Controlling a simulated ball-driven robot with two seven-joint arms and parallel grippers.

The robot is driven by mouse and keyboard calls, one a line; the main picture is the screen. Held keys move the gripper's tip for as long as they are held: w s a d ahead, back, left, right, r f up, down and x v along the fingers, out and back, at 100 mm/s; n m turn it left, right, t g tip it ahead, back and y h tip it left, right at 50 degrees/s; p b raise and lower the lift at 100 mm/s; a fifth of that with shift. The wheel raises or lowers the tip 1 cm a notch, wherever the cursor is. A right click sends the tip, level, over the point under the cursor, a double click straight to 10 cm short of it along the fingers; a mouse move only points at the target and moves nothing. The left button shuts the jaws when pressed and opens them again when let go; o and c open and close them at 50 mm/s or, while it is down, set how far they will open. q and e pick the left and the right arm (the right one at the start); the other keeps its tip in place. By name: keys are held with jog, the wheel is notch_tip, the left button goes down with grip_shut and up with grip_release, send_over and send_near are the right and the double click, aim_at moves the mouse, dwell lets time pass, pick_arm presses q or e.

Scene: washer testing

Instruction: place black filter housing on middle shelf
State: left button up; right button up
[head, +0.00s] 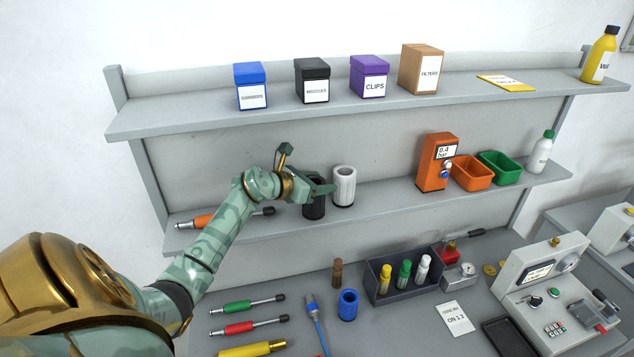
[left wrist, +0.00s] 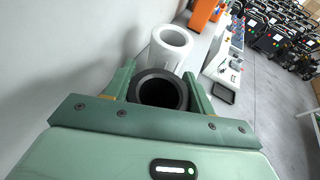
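The black filter housing (head: 315,209) is a dark, hollow cylinder, upright at the middle shelf (head: 385,199). Its base appears at the shelf surface near the front edge; I cannot tell whether it bears on the shelf. My left gripper (head: 318,190) is around its upper part and hides some of it. In the left wrist view the housing's open round top (left wrist: 160,92) fills the gap between the two fingers, one along each side, so the gripper looks shut on it. My right gripper is in neither view.
A white filter housing (head: 344,186) stands just right of the black one. An orange gauge unit (head: 437,163), orange bin (head: 472,173), green bin (head: 499,168) and white bottle (head: 541,153) stand farther right. An orange-handled tool (head: 204,220) lies left. The upper shelf (head: 205,120) overhangs.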

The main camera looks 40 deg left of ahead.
pick_arm(q)
jog(key=o, duration=0.3)
jog(key=shift+d+r, duration=0.1)
jog(key=shift+d, duration=0.25)
jog(key=shift+o, duration=0.2)
jog(key=shift+d, duration=0.15)
jog(key=shift+a, duration=0.25)
jog(key=shift+s+a, duration=0.2)
jog(key=b+v, duration=0.3)
jog(key=v, duration=0.8)
jog(key=shift+s+d+r, duration=0.15)
jog(key=shift+s+r, duration=0.05)
jog(key=shift+s, duration=0.05)
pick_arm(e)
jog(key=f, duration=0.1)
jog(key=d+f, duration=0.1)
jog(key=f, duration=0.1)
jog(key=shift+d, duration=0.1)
